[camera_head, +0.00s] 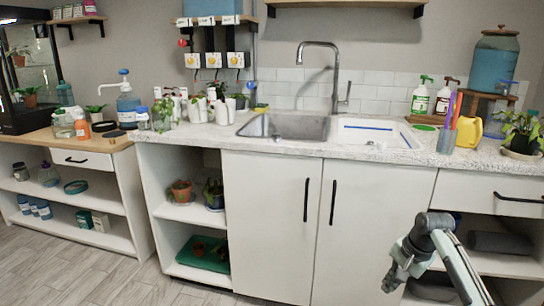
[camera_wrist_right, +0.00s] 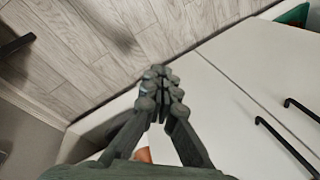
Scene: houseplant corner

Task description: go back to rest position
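My right gripper (camera_head: 394,277) hangs in front of the lower cabinet at the bottom right of the head view, clear of the counter. In the right wrist view its two fingers (camera_wrist_right: 161,82) come together at the tips with only a thin slit, and nothing shows held between them. My left gripper is in neither view.
The white cabinet (camera_head: 267,215) with black handles stands behind my right gripper. The counter above holds a sink (camera_head: 285,127), a yellow watering can (camera_head: 468,132) and a potted plant (camera_head: 521,135). Open shelves hold pots. The wooden floor (camera_head: 85,272) at front left is clear.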

